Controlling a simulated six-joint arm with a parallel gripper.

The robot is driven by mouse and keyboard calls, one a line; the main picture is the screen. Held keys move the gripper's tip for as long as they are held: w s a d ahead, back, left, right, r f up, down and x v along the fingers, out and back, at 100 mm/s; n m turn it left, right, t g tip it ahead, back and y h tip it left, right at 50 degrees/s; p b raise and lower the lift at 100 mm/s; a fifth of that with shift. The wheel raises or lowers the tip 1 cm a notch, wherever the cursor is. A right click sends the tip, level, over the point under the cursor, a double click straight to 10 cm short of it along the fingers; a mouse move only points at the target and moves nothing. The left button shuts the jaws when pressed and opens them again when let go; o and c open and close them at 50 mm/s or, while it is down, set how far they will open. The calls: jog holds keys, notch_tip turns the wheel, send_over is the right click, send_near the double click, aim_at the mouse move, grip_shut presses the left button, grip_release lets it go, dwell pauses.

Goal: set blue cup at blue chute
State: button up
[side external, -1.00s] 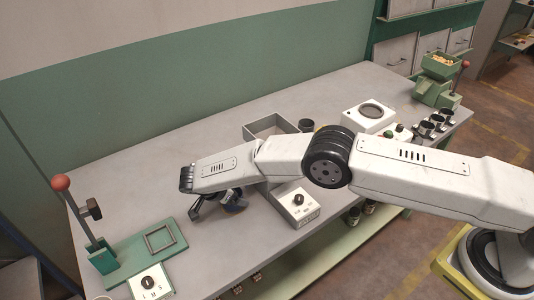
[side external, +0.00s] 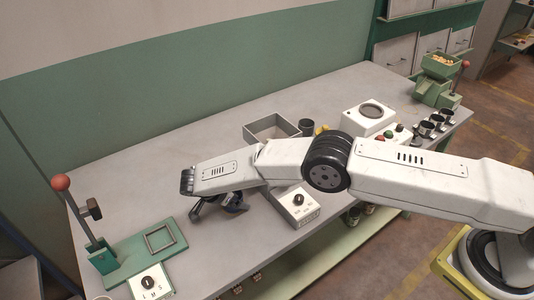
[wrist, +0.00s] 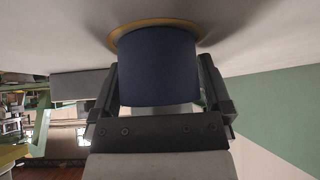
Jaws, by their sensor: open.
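The blue cup (wrist: 157,70) fills the middle of the wrist view, with a gold ring at the end that meets the grey surface. My gripper (wrist: 158,84) is open, one finger on each side of the cup. I cannot tell whether either finger touches it. In the side view my gripper (side external: 212,207) is low over the table, mostly hidden under my arm, with a bit of the blue cup (side external: 237,202) showing beside it. I cannot make out a blue chute in either view.
A white box with a black knob (side external: 297,205) stands close to the right of my gripper. A grey tray (side external: 262,133) lies behind my arm. A green plate fixture with a red-ball lever (side external: 125,262) is at the left. A green hopper (side external: 440,68) stands at the far right.

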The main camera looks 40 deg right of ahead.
jog(key=shift+v, duration=3.95)
